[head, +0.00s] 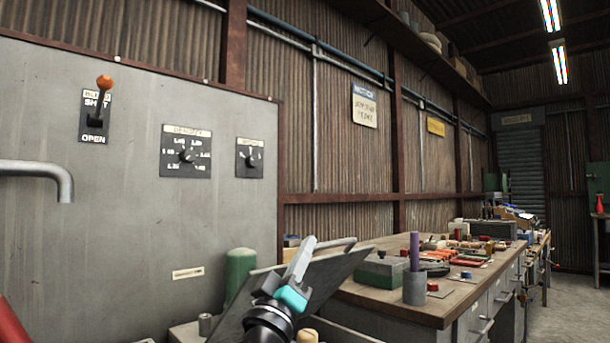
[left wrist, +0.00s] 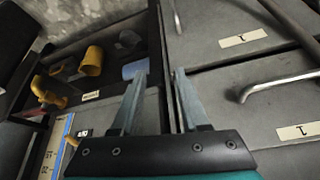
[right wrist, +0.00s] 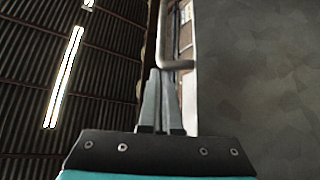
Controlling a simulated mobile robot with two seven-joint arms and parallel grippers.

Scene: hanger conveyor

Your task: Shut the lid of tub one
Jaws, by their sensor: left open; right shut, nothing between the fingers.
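A dark grey flat panel (head: 335,272), which looks like a raised lid, stands tilted at the lower middle of the head view. A bar handle (head: 336,243) shows at its upper edge. My right gripper (head: 303,246) is shut and empty in front of the panel. In the right wrist view the grey panel (right wrist: 258,75) fills the right side, and the bent handle (right wrist: 177,62) lies just beyond the shut fingertips; contact cannot be told. The tub body is hidden. My left gripper (left wrist: 160,73) is open and empty, seen only in its wrist view.
Grey fronts with handles (left wrist: 275,85) and labels that seem to read 1 lie beside the left gripper. Yellow cups (left wrist: 92,62) stand left of it. A cluttered bench (head: 420,302) is at right, a grey wall panel with a lever (head: 99,103) at left. A green cylinder (head: 239,270) stands behind the lid.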

